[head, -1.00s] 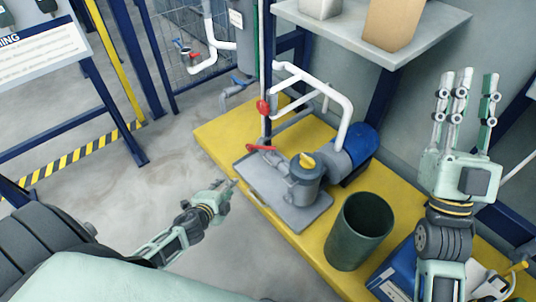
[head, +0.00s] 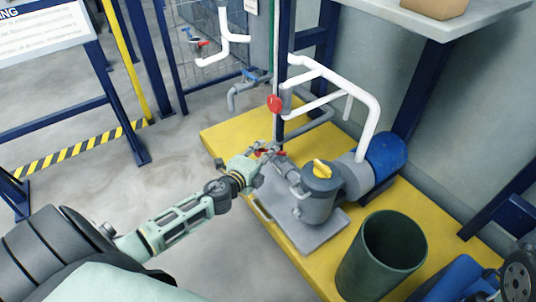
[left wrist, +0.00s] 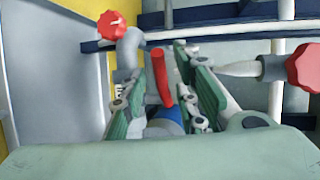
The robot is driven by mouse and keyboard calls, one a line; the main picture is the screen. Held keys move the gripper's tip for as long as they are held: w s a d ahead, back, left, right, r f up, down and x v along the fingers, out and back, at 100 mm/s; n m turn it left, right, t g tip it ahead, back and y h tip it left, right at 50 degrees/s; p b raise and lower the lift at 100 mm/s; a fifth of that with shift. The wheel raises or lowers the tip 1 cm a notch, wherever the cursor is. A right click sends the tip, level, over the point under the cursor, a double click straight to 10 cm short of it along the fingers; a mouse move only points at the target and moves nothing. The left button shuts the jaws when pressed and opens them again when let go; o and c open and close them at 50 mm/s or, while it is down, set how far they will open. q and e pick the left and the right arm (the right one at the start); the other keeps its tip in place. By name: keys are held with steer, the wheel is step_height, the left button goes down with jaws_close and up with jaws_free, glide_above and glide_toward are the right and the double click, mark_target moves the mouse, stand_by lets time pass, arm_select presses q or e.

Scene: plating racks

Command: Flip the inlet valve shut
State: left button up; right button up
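The inlet valve seems to be the one with the red lever handle (head: 281,154) on the grey pipe in front of the pump; which valve is the inlet is not labelled. My left gripper (head: 264,153) is at this lever and hides part of it in the head view. In the left wrist view the red lever (left wrist: 161,82) stands between the two fingers of my left gripper (left wrist: 181,75), with a blue part (left wrist: 171,119) below it. The fingers are apart, one on each side of the lever; contact is unclear. My right gripper is out of view.
The grey filter pot with a yellow knob (head: 322,168) and the blue motor (head: 383,157) stand close right of the gripper. A red round handle (head: 274,103) sits above on the pipework. A dark green bin (head: 381,255) stands on the yellow platform (head: 228,135).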

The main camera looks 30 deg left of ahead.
arm_select(q)
steer(key=shift+x, duration=1)
jaws_close()
steer(key=shift+f, duration=0.15)
